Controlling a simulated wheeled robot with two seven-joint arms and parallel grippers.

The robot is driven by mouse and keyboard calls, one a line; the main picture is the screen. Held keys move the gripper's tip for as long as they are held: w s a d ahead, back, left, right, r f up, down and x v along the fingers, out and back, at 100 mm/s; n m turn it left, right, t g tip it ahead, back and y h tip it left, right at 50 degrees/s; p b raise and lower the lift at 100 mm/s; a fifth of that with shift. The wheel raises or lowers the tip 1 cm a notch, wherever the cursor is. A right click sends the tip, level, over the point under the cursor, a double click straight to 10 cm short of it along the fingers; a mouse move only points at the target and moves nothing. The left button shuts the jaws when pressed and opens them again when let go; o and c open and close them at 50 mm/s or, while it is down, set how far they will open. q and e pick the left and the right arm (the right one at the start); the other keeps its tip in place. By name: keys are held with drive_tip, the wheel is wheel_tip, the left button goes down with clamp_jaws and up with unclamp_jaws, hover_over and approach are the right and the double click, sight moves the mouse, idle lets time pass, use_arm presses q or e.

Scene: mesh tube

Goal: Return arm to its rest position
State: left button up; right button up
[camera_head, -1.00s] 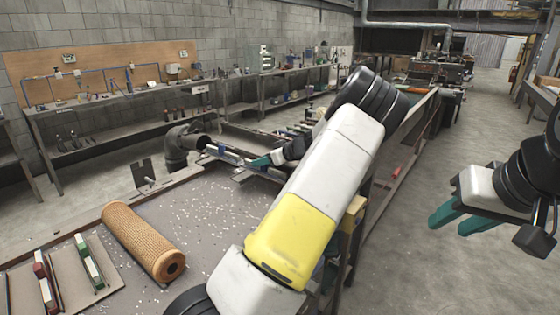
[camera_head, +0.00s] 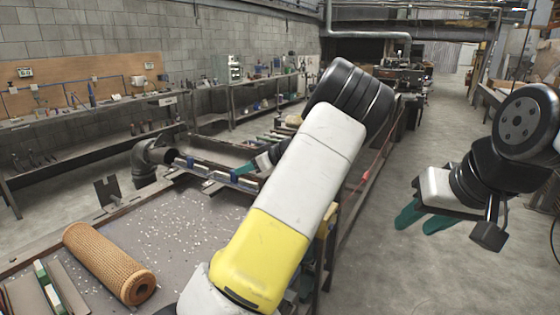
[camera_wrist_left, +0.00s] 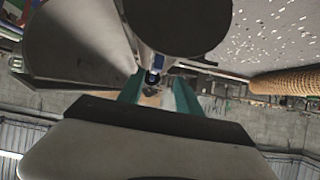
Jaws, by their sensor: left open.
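My left gripper (camera_head: 258,163) is over the far side of the workbench, partly hidden behind my own arm. In the left wrist view its two teal fingers (camera_wrist_left: 158,96) stand apart, with no held object visible between them. My right gripper (camera_head: 425,217) hangs over the open floor on the right, its teal fingers apart and empty. The tan mesh tube (camera_head: 108,262) lies on the bench at the lower left, well apart from both grippers. It also shows at the right edge of the left wrist view (camera_wrist_left: 290,80).
The speckled workbench top (camera_head: 185,225) carries slotted strips (camera_head: 45,290) at the lower left. A rail fixture (camera_head: 215,172) and a dark pipe elbow (camera_head: 148,160) stand at its far edge. Concrete floor (camera_head: 385,265) is clear on the right.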

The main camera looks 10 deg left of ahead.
use_arm(q)
drive_tip(key=s+d+f+m+g+h, duration=0.1)
drive_tip(key=s+m+g+h, duration=0.15)
drive_tip(key=s+h, duration=0.7)
drive_tip(key=s+d+r+m+t+h, duration=0.1)
drive_tip(key=s+d+r+m, duration=0.3)
drive_tip(key=s, duration=0.4)
drive_tip(key=s+d+r+m+t+h, duration=0.1)
drive_tip(key=s+d+r+m+t, duration=0.1)
drive_tip(key=s, duration=0.7)
drive_tip(key=s+d+r+m+t+h, duration=0.1)
drive_tip(key=s+d+r+m+h, duration=0.1)
drive_tip(key=s+d+r+m, duration=0.3)
drive_tip(key=s+d+m, duration=0.1)
drive_tip(key=s+d, duration=0.1)
drive_tip(key=s, duration=0.2)
drive_tip(key=shift+r+t, duration=0.35)
drive_tip(key=shift+s+d, duration=0.1)
drive_tip(key=shift+s, duration=0.1)
drive_tip(key=shift+c, duration=0.5)
